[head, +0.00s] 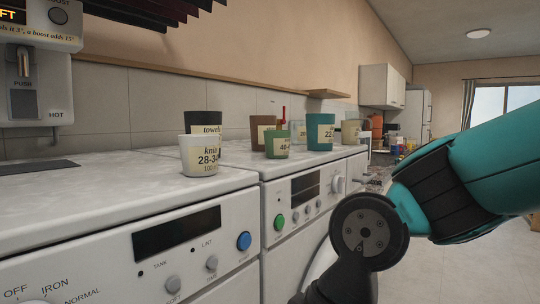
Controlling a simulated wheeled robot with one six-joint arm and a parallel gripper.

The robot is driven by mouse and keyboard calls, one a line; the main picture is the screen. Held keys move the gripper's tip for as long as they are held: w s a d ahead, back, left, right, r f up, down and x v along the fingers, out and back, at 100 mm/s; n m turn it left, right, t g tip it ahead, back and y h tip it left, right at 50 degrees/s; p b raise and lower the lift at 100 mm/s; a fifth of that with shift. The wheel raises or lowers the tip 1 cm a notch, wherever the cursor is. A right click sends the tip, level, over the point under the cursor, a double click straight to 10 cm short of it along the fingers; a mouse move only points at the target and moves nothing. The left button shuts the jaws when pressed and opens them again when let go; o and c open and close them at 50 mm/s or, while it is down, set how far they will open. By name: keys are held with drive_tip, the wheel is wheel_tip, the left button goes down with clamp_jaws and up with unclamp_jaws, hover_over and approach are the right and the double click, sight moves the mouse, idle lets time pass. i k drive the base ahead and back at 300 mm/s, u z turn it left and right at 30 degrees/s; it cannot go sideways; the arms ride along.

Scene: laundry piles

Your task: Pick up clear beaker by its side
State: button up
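Several labelled cups stand in a loose group on the white machine tops. A pale, see-through shape (298,133) shows between the brown cup (260,128) and the teal cup (320,131); it looks like the clear beaker, but its outline is faint and partly hidden. A pale cream cup (351,131) stands farther right, beyond the teal cup. My arm reaches in from the right and bends down past the front of the machines. My gripper lies below the picture's edge, so its fingers do not show.
A white cup (199,156) stands nearest, with a black cup (207,122) behind it. A small green cup (277,144) stands in front of the brown one. A wooden ledge (180,72) runs along the wall above. Open floor (405,260) lies at right.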

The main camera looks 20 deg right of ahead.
sight(298, 127)
drive_tip(key=z, duration=2.2)
drive_tip(key=i, duration=1.25)
drive_tip(key=u, duration=2.65)
